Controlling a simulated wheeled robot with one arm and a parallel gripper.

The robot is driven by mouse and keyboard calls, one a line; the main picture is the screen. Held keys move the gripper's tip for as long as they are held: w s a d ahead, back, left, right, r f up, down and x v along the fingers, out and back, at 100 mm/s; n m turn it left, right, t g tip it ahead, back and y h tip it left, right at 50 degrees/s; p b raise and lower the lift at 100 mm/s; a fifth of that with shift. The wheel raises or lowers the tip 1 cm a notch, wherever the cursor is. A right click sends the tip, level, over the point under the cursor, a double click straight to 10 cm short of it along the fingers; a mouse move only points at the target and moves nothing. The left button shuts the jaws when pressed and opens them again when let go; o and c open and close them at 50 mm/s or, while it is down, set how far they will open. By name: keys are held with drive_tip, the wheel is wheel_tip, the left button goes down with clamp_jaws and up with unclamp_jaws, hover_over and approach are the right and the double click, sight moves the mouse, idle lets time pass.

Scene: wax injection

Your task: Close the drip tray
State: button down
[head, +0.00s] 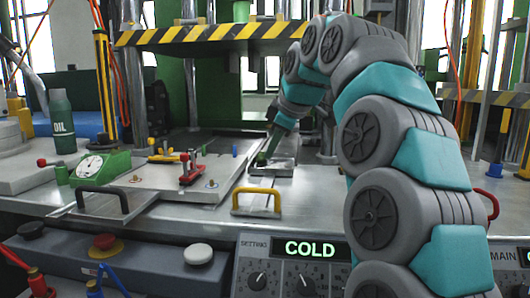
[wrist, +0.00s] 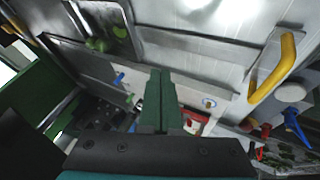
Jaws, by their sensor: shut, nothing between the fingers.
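A yellow handle (head: 257,203) stands at the front edge of the metal bench, right of centre. It also shows at the upper right of the wrist view (wrist: 272,68). A small shallow metal tray (head: 284,170) lies on the bench behind it; I cannot tell for certain whether this or the plate with the handle is the drip tray. My gripper (head: 262,158) points down at the far left part of this small tray, behind the yellow handle and apart from it. Its green fingers (wrist: 158,100) are shut and empty. Whether the tips touch the tray is unclear.
A plate with a black handle (head: 100,203) and a red clamp (head: 188,168) lie to the left, with a green dial gauge (head: 98,166) and an oil bottle (head: 62,122). A striped press beam (head: 215,33) hangs above. The control panel (head: 300,265) is in front.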

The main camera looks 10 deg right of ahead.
sight(268, 170)
drive_tip(key=x, duration=0.9)
drive_tip(key=shift+f, duration=0.15)
drive_tip(key=shift+w+d+p, duration=0.2)
drive_tip(key=shift+w+d, duration=0.1)
drive_tip(key=shift+w, duration=0.65)
drive_tip(key=shift+w+d+p, duration=0.2)
drive_tip(key=shift+w+d, duration=0.1)
drive_tip(key=shift+w, duration=0.65)
